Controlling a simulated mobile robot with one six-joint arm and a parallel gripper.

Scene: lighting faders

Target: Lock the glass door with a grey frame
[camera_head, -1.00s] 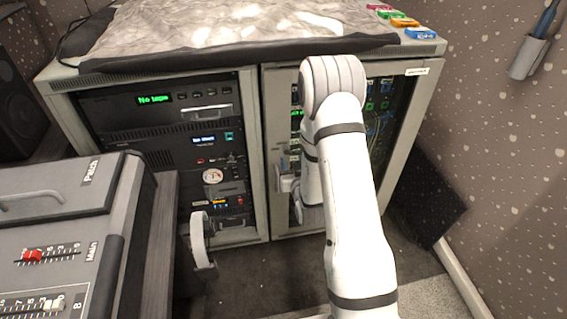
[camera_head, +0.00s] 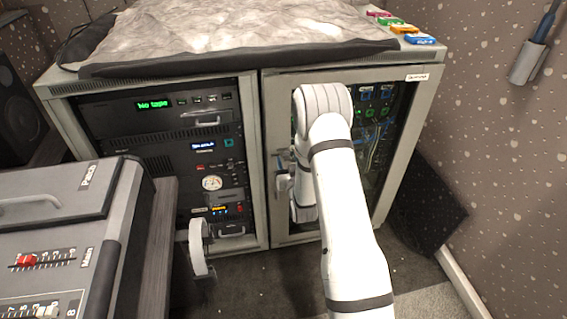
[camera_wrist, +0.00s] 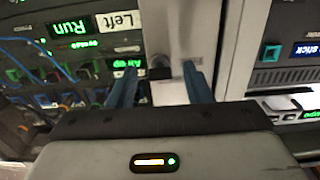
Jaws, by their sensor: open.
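The glass door with a grey frame (camera_head: 395,135) is the right-hand door of the rack cabinet and looks closed. My arm covers much of its glass. In the wrist view, its grey frame strip (camera_wrist: 170,25) runs down to a small dark knob (camera_wrist: 160,68). My gripper (camera_wrist: 160,86) is open, with one blue finger on each side of the knob in the picture. I cannot tell whether either finger touches it. In the head view, the gripper is at the door's left edge, partly hidden by my arm.
Rack equipment (camera_head: 195,150) fills the open-looking left bay. A mixing console (camera_head: 60,225) stands at the front left.

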